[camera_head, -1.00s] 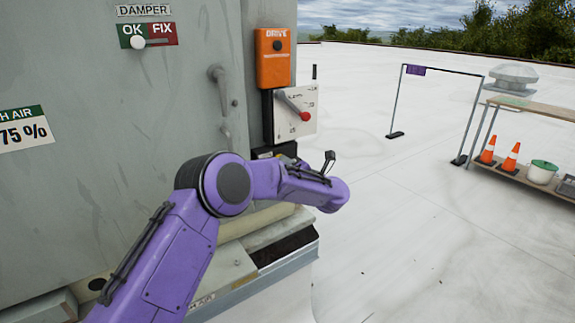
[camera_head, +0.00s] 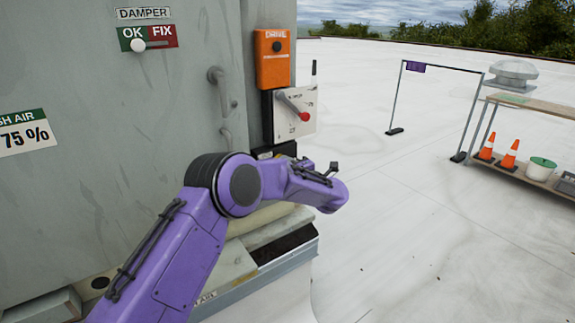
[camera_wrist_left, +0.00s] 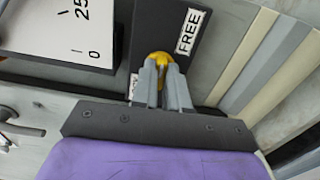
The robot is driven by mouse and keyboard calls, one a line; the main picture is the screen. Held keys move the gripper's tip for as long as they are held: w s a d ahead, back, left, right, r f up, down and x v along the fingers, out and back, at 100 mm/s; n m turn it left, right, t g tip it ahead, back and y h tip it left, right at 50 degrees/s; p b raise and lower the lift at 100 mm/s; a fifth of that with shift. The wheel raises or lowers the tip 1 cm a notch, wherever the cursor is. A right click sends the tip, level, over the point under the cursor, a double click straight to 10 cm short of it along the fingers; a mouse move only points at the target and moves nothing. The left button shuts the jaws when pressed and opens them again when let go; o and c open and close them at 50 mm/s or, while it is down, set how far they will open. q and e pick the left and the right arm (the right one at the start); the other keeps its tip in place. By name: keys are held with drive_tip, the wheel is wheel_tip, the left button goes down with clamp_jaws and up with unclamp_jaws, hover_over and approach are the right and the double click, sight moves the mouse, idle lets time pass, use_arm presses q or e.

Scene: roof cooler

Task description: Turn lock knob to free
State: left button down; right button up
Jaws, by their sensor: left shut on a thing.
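The yellow lock knob (camera_wrist_left: 160,58) shows in the left wrist view on a black plate (camera_wrist_left: 150,28). A white label reading FREE (camera_wrist_left: 190,32) is on the plate to the right of the knob. Another label (camera_wrist_left: 134,86) at the lower left is mostly hidden by a finger. My left gripper (camera_wrist_left: 163,72) is shut on the knob, its grey fingers covering the knob's near part. In the head view my purple arm hides this gripper and the knob; only the top of a black box (camera_head: 276,150) shows above the arm. My right gripper is in neither view.
A white dial plate (camera_head: 296,108) with a red-tipped lever and an orange box (camera_head: 272,58) sit above the arm. A grey door handle (camera_head: 219,105) stands out to the left. Open white roof lies to the right, with a shelf (camera_head: 530,180) holding cones.

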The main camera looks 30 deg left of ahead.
use_arm(q)
drive_tip(key=shift+f, duration=0.15)
drive_tip(key=c, duration=1.1)
unclamp_jaws()
drive_tip(key=shift+c, duration=0.2)
drive_tip(key=b+v, duration=0.2)
drive_tip(key=v, duration=0.8)
drive_tip(key=shift+s+d, duration=0.15)
drive_tip(key=shift+d, duration=0.15)
